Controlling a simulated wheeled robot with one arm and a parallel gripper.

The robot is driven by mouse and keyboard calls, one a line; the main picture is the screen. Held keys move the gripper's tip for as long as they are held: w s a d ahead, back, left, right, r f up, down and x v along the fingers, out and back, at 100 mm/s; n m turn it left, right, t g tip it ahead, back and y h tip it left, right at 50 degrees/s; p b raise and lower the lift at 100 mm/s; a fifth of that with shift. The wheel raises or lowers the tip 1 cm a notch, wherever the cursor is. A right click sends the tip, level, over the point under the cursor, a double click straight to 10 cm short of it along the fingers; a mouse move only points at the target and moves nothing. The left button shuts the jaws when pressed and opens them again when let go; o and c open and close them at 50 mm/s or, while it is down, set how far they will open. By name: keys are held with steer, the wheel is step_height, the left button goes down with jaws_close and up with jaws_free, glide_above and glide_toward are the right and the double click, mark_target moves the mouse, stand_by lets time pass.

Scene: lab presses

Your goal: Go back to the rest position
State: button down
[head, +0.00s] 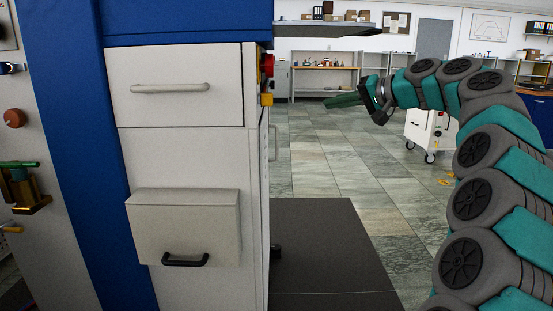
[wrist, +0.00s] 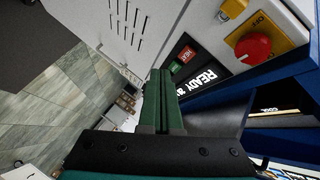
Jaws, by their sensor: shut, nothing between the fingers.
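My gripper (head: 343,101) shows in the head view at the end of my teal and grey arm, which comes in from the right edge. It is held up in the air to the right of the machine. In the wrist view the two green fingers of my gripper (wrist: 157,100) lie side by side, closed together with nothing between them. Past the fingertips, the wrist view shows the machine's side, tilted, with a red knob (wrist: 253,46) on a yellow plate and a dark display (wrist: 205,75) reading "READY".
In the head view a white and blue press cabinet (head: 183,140) fills the left, with a drawer and a flap with a black handle. A dark mat (head: 335,250) lies on the tiled floor. A white wheeled cart (head: 420,130) stands behind my arm. Open floor lies in the middle.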

steer(key=s+a+f+n+g+h+p, duration=0.15)
steer(key=s+a+f+g, duration=0.35)
steer(key=s+f, duration=0.55)
steer(key=s+a+f+n+g+h, duration=0.1)
steer(key=s+a+f+g+h, duration=0.15)
steer(key=s+a+f, duration=0.75)
steer(key=s+d+f+g+h, duration=0.1)
steer(key=s+d+f, duration=0.4)
steer(key=s, duration=0.5)
steer(key=s+d+f+g+h, duration=0.1)
steer(key=s+d+f+h, duration=0.2)
steer(key=s, duration=0.8)
steer(key=s+d+f+g+h+p, duration=0.1)
steer(key=s+d+f+g+h, duration=0.1)
steer(key=s+d+f, duration=0.5)
steer(key=s+f, duration=0.1)
steer(key=s, duration=0.2)
steer(key=shift+s+d+h, duration=0.15)
steer(key=shift+d+h, duration=0.1)
steer(key=shift+h, duration=0.15)
steer(key=c, duration=1.6)
jaws_free()
